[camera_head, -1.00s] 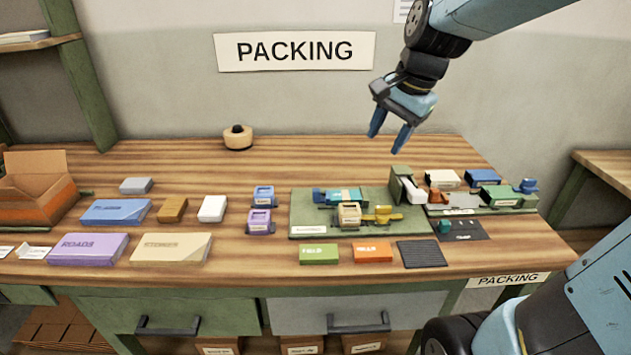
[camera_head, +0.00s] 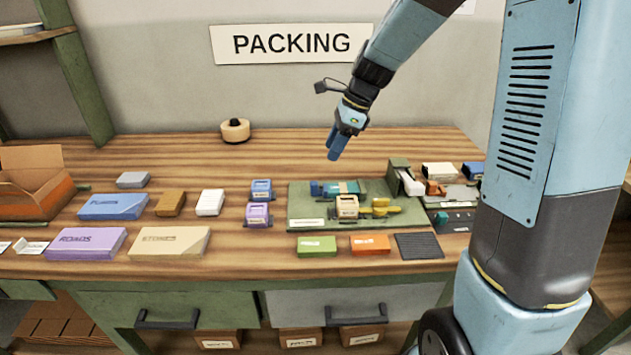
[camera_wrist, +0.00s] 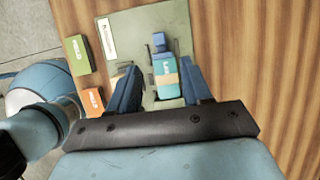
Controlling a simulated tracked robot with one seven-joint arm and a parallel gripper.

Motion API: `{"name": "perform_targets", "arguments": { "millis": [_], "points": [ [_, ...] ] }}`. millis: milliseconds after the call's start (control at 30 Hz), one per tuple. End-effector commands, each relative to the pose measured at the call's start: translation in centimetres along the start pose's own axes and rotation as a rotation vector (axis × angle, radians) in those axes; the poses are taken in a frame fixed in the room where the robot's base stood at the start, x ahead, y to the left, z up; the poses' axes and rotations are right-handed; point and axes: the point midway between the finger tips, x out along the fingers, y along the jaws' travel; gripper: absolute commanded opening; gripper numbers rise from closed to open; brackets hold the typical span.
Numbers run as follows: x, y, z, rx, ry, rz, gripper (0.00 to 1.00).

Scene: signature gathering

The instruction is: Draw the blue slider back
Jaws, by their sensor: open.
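A blue slider (camera_head: 318,188) sits at the left end of a teal block with a tan band (camera_head: 343,187) on the green board (camera_head: 300,212). In the wrist view the slider (camera_wrist: 159,42) lies beyond the labelled block (camera_wrist: 165,72). My gripper (camera_head: 334,155) points down above the block, apart from it in the head view. In the wrist view my open fingers (camera_wrist: 161,68) appear on either side of the block, with nothing held. The finger nearest the tan stamp-like piece (camera_head: 347,206) partly covers it in the wrist view.
A yellow piece (camera_head: 381,207) stands on the board beside the tan piece. A green block (camera_head: 317,246) and an orange block (camera_head: 370,244) lie in front. Blue (camera_head: 261,189) and purple (camera_head: 257,214) holders stand left. My arm hides part of the right side.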

Motion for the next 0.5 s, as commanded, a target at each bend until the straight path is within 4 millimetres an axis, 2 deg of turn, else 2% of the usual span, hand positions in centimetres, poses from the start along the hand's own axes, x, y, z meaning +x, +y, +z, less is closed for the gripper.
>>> {"name": "perform_targets", "arguments": {
  "millis": [500],
  "points": [
    [8.9, 0.1, -0.1, -0.001, 0.001, 0.003, 0.49]
  ]
}}
